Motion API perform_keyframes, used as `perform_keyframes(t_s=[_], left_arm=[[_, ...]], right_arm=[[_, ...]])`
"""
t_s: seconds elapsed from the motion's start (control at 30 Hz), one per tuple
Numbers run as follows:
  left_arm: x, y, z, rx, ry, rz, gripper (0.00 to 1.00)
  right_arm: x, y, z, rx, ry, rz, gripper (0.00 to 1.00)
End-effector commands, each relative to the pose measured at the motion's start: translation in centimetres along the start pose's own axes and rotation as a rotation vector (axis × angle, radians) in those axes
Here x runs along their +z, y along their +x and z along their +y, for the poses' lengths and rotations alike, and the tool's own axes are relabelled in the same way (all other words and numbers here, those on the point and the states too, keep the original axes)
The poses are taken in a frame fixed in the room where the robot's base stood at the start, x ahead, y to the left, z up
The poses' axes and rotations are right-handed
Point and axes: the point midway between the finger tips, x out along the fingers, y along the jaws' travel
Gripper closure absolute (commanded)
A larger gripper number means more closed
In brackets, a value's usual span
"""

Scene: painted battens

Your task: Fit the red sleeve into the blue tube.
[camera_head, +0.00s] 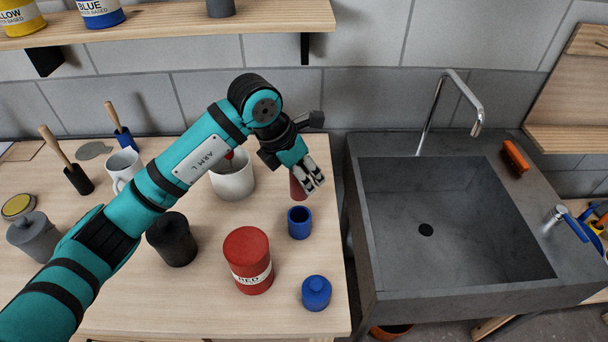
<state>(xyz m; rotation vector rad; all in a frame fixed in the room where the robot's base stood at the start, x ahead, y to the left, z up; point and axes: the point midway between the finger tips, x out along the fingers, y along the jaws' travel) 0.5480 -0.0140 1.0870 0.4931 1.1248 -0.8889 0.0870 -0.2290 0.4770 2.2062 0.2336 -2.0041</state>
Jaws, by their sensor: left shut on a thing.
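My left gripper (312,176) is above the right part of the wooden table, near its back right edge. It is shut on the red sleeve (297,187), a dark red piece partly hidden behind the fingers. The blue tube (299,222) stands upright on the table with its open top facing up. It is a little nearer to me than the sleeve, and the two look apart. How high the sleeve is above the table is hard to tell. My right gripper is not in view.
A red paint can (248,261), a blue lidded piece (316,292), a black container (172,239) and a white pot (233,179) stand close by. A grey sink (455,290) with a tap (480,110) lies right of the table. A shelf (180,18) with paint cans hangs above.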

Motion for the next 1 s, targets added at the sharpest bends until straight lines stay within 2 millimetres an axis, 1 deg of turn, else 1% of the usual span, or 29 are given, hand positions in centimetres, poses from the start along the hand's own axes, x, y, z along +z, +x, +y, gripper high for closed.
perform_keyframes(t_s=[0.03,0.2,0.53,0.7,1.0], left_arm=[[-0.3,0.6,0.1,0.000,-0.001,0.001,1.00],[-0.8,2.0,0.2,0.000,-0.001,0.001,1.00],[-2.0,4.8,0.5,0.001,-0.001,0.001,1.00],[-2.2,5.4,0.6,0.001,-0.002,0.000,1.00],[-2.2,5.3,0.6,0.001,-0.001,0.000,1.00]], right_arm=[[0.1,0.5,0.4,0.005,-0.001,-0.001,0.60],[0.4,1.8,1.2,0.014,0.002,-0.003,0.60],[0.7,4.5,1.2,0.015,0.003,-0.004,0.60],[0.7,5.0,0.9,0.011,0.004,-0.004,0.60],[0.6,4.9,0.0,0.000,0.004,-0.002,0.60]])
